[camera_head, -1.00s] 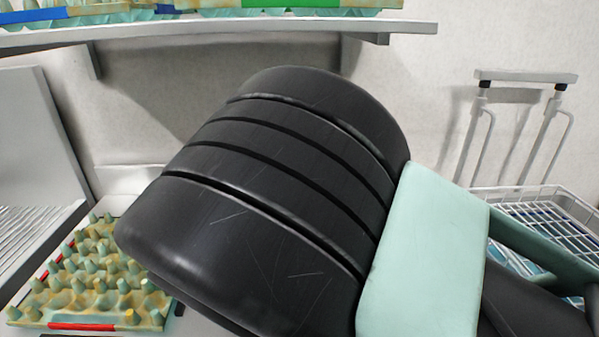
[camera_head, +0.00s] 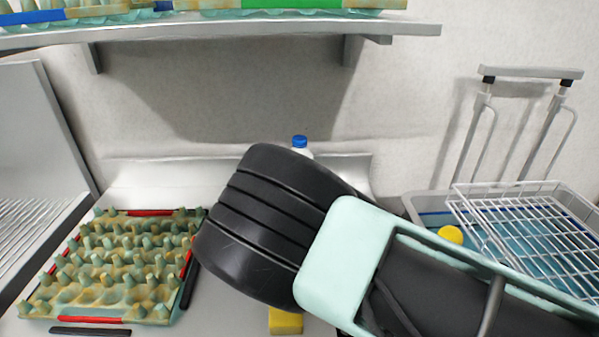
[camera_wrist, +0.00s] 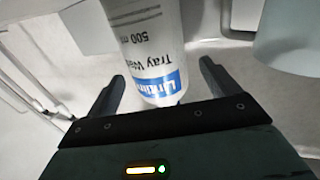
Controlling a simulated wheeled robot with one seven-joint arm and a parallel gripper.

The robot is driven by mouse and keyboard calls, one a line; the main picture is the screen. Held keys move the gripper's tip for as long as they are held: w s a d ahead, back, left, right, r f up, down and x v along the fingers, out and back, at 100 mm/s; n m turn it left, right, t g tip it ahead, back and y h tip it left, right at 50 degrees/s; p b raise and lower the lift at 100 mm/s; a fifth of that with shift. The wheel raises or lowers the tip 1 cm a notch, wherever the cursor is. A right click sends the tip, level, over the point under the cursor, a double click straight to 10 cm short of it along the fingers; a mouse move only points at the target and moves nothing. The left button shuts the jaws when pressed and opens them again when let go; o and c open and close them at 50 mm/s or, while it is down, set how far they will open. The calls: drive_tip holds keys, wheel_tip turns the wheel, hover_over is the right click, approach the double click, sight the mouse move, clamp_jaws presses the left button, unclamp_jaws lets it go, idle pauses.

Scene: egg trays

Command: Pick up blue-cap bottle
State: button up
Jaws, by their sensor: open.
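The blue-cap bottle (camera_head: 300,143) shows in the head view only by its blue cap and a bit of white shoulder, behind my dark arm. In the wrist view the white bottle (camera_wrist: 150,50) with a blue label band and printed text lies ahead of my gripper (camera_wrist: 160,85). My gripper is open, one finger on each side of the bottle's lower visible end. I cannot tell whether either finger touches it. In the head view my arm hides the gripper.
An egg tray (camera_head: 110,290) with red edges lies on the metal counter at left. A yellow object (camera_head: 286,321) sits below my arm. A wire basket (camera_head: 520,215) and a yellow round thing (camera_head: 451,235) are at right. A shelf (camera_head: 220,30) with trays runs above.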

drive_tip(key=p+x, duration=0.1)
drive_tip(key=x, duration=0.2)
drive_tip(key=p+x, duration=0.1)
drive_tip(key=x, duration=0.1)
drive_tip(key=shift+w+d+r+p, duration=0.1)
drive_tip(key=shift+d+r+p, duration=0.05)
drive_tip(key=shift+r+p, duration=0.15)
drive_tip(key=c, duration=1.2)
drive_tip(key=shift+r, duration=0.1)
drive_tip(key=shift+c, duration=1.1)
